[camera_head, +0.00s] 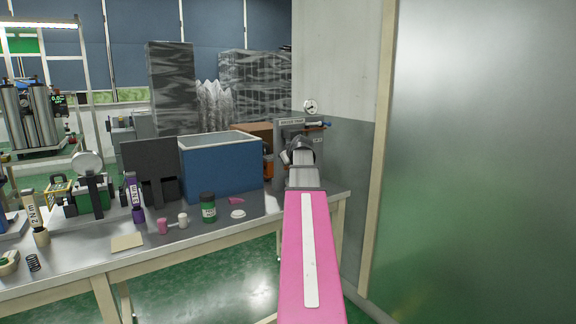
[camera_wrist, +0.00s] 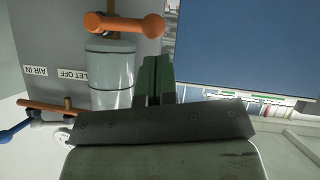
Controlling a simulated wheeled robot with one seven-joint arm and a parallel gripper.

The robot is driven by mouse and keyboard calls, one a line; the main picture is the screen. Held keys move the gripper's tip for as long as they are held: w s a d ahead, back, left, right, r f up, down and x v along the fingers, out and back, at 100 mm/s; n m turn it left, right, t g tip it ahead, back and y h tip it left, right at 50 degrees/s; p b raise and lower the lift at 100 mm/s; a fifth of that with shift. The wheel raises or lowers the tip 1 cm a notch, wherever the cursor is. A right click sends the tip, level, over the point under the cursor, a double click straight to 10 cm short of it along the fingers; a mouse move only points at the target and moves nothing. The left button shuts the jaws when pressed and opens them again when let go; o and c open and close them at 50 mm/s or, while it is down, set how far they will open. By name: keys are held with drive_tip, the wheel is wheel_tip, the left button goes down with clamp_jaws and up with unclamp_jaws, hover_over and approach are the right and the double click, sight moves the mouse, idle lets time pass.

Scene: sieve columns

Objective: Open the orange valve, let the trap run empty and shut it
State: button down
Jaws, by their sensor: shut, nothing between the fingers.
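The water trap panel (camera_head: 291,128) is grey, with a round gauge on top, at the bench's back right end. In the wrist view the trap's pale bowl (camera_wrist: 110,75) fills the upper left, with dark bands around it. The orange valve (camera_wrist: 124,25) is at the bowl's upper end there, its bar lying across the picture. My gripper (camera_wrist: 157,60) is shut and empty, its green fingers just right of the bowl and below the bar's right end, apart from the bar as far as I see. My arm hides the valve in the head view. The bowl's water level cannot be told.
A second orange bar (camera_wrist: 50,106) and a blue lever (camera_wrist: 14,132) lie at the wrist view's lower left. A blue bin (camera_head: 220,168) stands left of the panel. A green-labelled jar (camera_head: 208,208) and small parts lie on the bench (camera_head: 190,245). A wall stands close on the right.

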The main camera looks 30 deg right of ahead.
drive_tip(key=r+v, duration=0.1)
drive_tip(key=v, duration=1)
drive_tip(key=shift+w+r, duration=0.15)
drive_tip(key=shift+r, duration=0.15)
